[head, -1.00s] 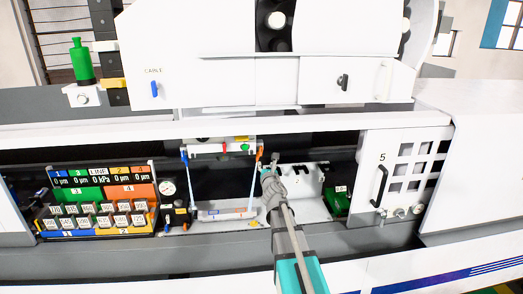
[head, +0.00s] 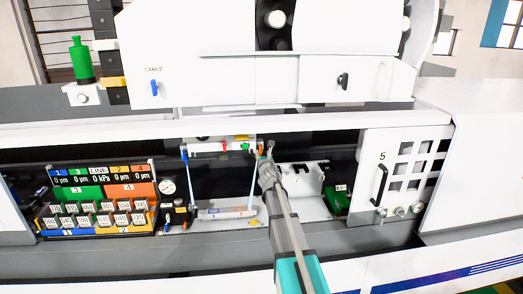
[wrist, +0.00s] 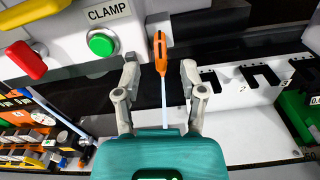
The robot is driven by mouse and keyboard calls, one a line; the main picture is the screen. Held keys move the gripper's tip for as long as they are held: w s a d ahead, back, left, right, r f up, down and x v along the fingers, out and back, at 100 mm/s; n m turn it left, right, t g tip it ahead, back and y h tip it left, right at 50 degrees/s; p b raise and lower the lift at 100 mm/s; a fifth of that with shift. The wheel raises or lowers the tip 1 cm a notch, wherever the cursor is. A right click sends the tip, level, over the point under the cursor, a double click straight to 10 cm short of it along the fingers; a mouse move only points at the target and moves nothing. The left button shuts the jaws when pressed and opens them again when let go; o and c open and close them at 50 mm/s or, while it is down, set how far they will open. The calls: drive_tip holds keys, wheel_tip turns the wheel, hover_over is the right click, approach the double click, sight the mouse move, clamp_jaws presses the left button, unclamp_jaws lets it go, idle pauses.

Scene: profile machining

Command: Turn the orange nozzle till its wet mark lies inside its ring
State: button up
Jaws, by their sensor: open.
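The orange nozzle (wrist: 160,50) hangs between my gripper's two fingers in the wrist view, just beyond the fingertips. A pale blue jet (wrist: 165,105) runs down from its tip. My gripper (wrist: 160,76) is open, with one finger on each side of the nozzle and a gap on both sides. In the head view, my gripper (head: 266,157) is just below the nozzle and partly hides it. The jet (head: 254,185) slants down to the right part of the pale tray (head: 226,216). I cannot make out the wet mark or the ring clearly.
A green button (wrist: 102,43) under a CLAMP label and a red knob (wrist: 26,60) lie to the left. A blue nozzle (head: 184,152) is at the bay's left. A slotted white rack (wrist: 250,130) and a green box (wrist: 303,110) stand to the right.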

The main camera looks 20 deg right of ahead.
sight(261, 149)
drive_tip(key=shift+x, duration=2.5)
drive_tip(key=shift+c, duration=0.3)
clamp_jaws()
